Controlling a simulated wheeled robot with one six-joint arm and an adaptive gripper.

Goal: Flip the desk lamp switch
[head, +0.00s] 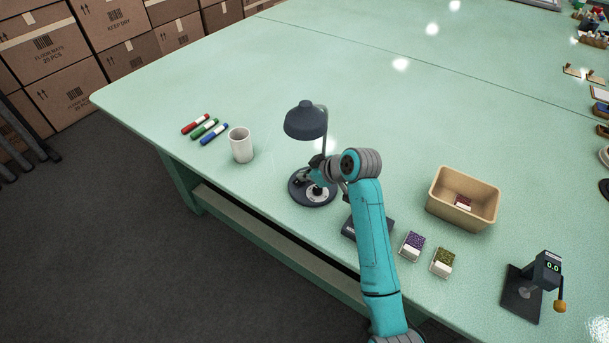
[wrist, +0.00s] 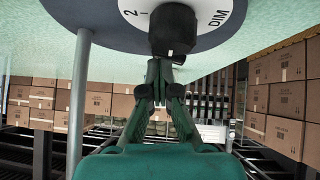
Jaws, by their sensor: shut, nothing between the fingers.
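The desk lamp (head: 306,122) stands near the front edge of the green table, with a dark shade on a thin post and a round dark base (head: 299,190). On the base is a white dial plate with a black knob. In the wrist view the knob (wrist: 174,30) sits on the plate, which reads "2" and "DIM". My gripper (wrist: 158,65) is shut and empty, its fingertips right at the knob; I cannot tell whether they touch it. In the head view my gripper (head: 312,176) is over the lamp base, partly hidden by my wrist.
To the right are a dark box (head: 352,231), two small sample packs (head: 412,246), a tan bin (head: 463,199) and a small gauge stand (head: 535,285). The table behind the lamp is clear.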

